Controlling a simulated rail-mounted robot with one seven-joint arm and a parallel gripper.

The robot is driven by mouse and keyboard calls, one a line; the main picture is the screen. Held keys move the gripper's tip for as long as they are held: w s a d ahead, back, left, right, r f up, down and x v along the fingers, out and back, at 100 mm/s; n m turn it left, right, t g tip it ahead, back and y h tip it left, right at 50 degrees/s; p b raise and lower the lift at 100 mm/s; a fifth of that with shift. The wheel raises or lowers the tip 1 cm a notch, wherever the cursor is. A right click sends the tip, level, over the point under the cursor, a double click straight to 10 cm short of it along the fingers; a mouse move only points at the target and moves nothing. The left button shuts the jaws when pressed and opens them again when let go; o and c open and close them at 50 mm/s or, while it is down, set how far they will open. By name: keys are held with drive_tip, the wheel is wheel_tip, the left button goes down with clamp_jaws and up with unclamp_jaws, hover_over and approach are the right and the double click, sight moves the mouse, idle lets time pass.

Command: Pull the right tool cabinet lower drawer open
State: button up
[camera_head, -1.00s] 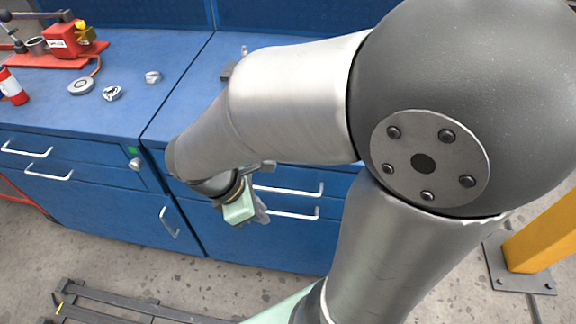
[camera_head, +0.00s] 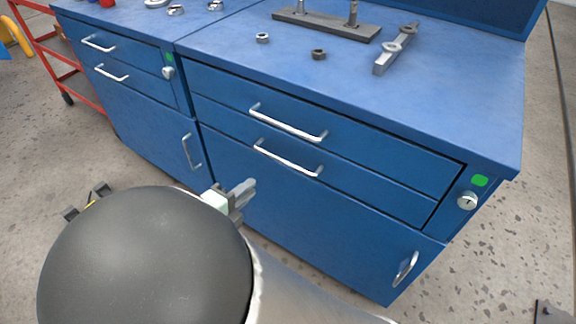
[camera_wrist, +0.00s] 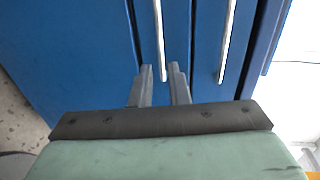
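The right tool cabinet (camera_head: 310,215) is blue, with two drawers above a door. The lower drawer (camera_head: 375,192) looks shut, and its silver bar handle (camera_head: 287,161) faces me. My gripper (camera_head: 246,190) is in front of the cabinet, below and left of that handle in the head view. In the wrist view my gripper (camera_wrist: 160,80) is open, with a gap between its two grey fingers. The lower drawer handle (camera_wrist: 159,40) lines up with this gap, its near end close to the fingertips. I cannot tell whether they touch.
The upper drawer handle (camera_head: 287,124) runs parallel above the lower one and shows in the wrist view right of the fingers (camera_wrist: 228,40). The door has a silver handle (camera_head: 405,269). A lock (camera_head: 467,201) sits at the right. Another cabinet (camera_head: 140,110) adjoins on the left.

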sight(282, 162)
drive_tip(key=b+x, duration=0.5)
drive_tip(key=x, duration=0.9)
drive_tip(key=shift+w+d+f, duration=0.1)
drive_tip(key=shift+d, duration=0.2)
clamp_jaws()
